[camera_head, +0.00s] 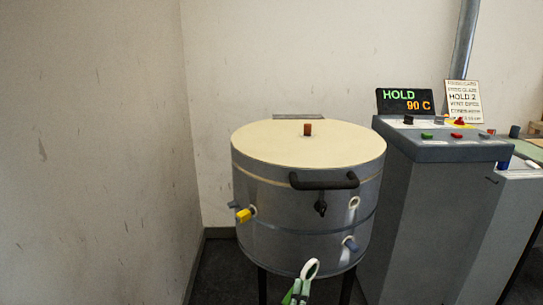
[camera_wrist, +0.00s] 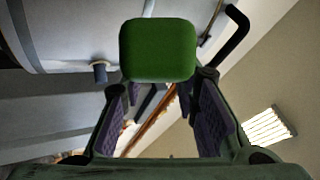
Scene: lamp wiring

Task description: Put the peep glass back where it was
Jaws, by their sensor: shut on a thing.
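My gripper (camera_wrist: 160,84) is shut on a green block-like piece, which I take to be the handle of the peep glass (camera_wrist: 158,48). The block fills the space in front of the fingertips and hides what lies behind it. In the head view the peep glass (camera_head: 311,268) shows as a pale ring above green parts at the bottom edge, in front of the kiln's lower wall. The kiln (camera_head: 275,242) is a grey drum with a cream lid. A pale ring-shaped port (camera_head: 353,203) on its right side shows no coloured plug.
A yellow plug (camera_head: 243,215) and a blue plug (camera_head: 351,244) stick out of the kiln wall. A dark handle (camera_head: 323,181) juts from its front. A grey control cabinet (camera_head: 415,215) with a HOLD display (camera_head: 405,101) stands close on the right. A bare wall is on the left.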

